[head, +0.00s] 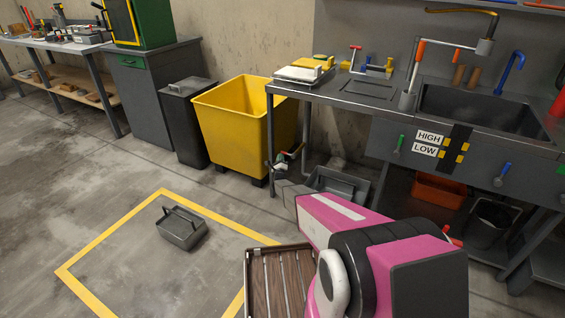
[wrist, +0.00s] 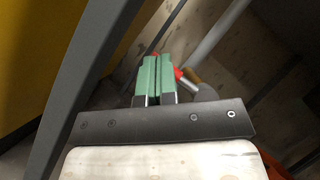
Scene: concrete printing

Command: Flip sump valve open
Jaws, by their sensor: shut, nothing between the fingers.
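In the wrist view my gripper (wrist: 152,62) has its two pale green fingers pressed together, with nothing between them. Just right of the fingers is the sump valve's red handle (wrist: 178,73), with a metal body and a brassy part behind it, partly covered by the finger. I cannot tell whether the handle touches the finger. In the head view my pink arm reaches toward the sink bench's left leg. The small valve (head: 281,157) shows there low beside that leg, too small to read its handle's angle.
A yellow bin (head: 236,118) stands close left of the bench leg (head: 270,135). A grey tub (head: 338,184) sits under the bench, with an orange bin (head: 440,190) further right. A grey carrier (head: 181,228) lies inside the yellow floor marking. Floor at left is clear.

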